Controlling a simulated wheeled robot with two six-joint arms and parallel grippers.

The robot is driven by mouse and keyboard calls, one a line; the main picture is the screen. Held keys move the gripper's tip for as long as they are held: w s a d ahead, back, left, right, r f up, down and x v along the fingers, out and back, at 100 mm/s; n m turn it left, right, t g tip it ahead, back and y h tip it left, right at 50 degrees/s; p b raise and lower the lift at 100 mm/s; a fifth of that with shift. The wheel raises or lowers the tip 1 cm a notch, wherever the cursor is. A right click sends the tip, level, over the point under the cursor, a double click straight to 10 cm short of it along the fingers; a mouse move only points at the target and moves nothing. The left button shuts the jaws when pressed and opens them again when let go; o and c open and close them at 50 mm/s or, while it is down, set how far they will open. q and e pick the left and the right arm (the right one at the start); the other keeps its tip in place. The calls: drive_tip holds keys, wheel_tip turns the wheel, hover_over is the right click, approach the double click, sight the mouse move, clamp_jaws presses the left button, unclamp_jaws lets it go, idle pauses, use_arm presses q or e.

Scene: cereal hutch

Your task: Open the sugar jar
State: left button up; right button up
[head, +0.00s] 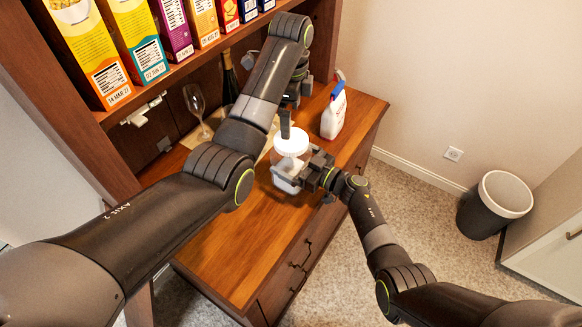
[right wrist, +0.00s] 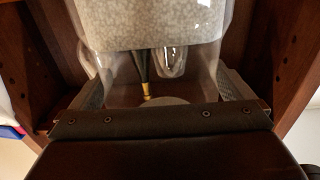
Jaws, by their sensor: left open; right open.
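The sugar jar is a clear jar with pale contents and a round white lid (head: 291,141), standing upright on the wooden counter of the hutch. Its body (head: 284,184) is partly hidden by my right gripper (head: 300,172). That gripper is open, with its fingers around the jar's body at its right and front. In the right wrist view, the clear jar (right wrist: 150,25) fills the top, between the two finger pads; firm contact cannot be told. My left gripper (head: 287,122) is open and points down just over the lid. Whether it touches the lid is unclear.
A white spray bottle (head: 334,113) stands behind the jar to the right. A wine glass (head: 195,106) and a dark bottle (head: 229,84) stand at the back left. Cereal boxes (head: 88,50) line the shelf above. The front counter (head: 225,250) is clear.

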sight(291, 139)
drive_tip(key=shift+w+a, duration=0.1)
drive_tip(key=shift+a, duration=0.1)
drive_tip(key=shift+c, duration=0.4)
drive_tip(key=c, duration=1.2)
use_arm(q)
drive_tip(key=shift+m, duration=0.3)
use_arm(e)
drive_tip(key=c, duration=0.4)
use_arm(q)
drive_tip(key=m, duration=0.6)
drive_tip(key=shift+m, duration=0.3)
drive_tip(key=m, duration=0.6)
drive_tip(key=shift+f, duration=4)
use_arm(e)
drive_tip(key=shift+c, duration=0.2)
